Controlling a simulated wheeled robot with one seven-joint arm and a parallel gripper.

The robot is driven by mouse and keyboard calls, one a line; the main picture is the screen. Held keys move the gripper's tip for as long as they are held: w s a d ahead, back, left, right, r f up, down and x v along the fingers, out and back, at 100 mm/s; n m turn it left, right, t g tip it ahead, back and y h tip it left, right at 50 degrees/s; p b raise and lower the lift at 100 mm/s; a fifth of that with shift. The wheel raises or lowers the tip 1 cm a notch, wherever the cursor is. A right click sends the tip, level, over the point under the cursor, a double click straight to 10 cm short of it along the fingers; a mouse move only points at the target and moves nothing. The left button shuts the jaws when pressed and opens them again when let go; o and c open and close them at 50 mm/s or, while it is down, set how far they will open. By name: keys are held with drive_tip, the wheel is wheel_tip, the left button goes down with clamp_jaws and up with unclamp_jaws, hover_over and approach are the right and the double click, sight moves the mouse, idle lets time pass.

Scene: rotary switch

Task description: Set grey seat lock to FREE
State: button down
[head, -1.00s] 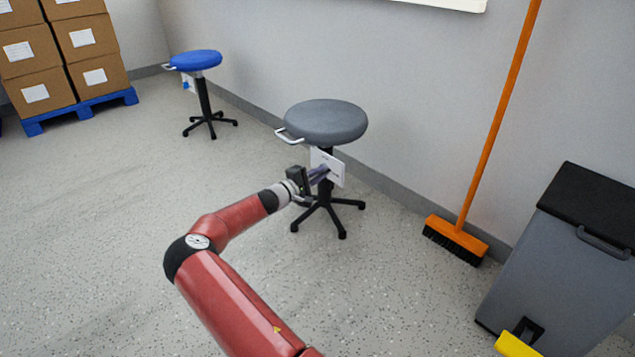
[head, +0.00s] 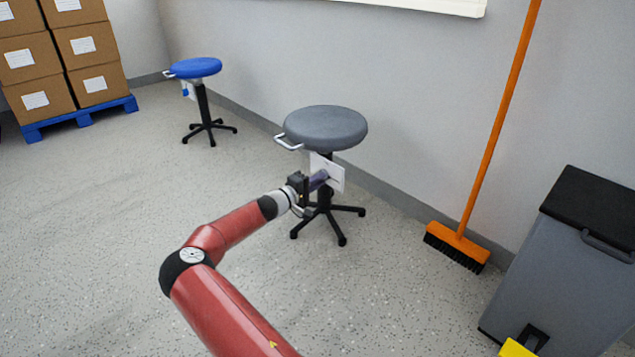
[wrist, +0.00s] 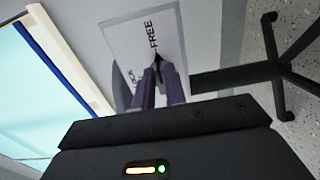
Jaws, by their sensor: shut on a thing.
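The grey stool (head: 326,129) stands near the wall with a white plate (head: 333,172) under its seat. In the wrist view the plate (wrist: 118,40) shows the word FREE and, below it, a partly covered word ending in CK. My gripper (head: 322,180) is at the plate. In the wrist view its purple-grey fingers (wrist: 159,82) are shut on a small dark lock knob (wrist: 157,58) beside the words. The fingers hide most of the knob, so I cannot tell which word it points to.
A blue stool (head: 196,68) stands farther back left, near boxes (head: 85,50) on a blue pallet (head: 80,118). An orange broom (head: 458,243) leans on the wall at right. A grey bin (head: 560,270) stands at front right. The floor at left is clear.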

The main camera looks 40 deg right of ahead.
drive_tip(key=c, duration=1.4)
unclamp_jaws()
drive_tip(key=shift+s, duration=0.1)
drive_tip(key=shift+c, duration=0.2)
drive_tip(key=a+p, duration=0.1)
drive_tip(key=a, duration=0.6)
drive_tip(key=shift+s+a, duration=0.3)
drive_tip(key=shift+a, duration=0.05)
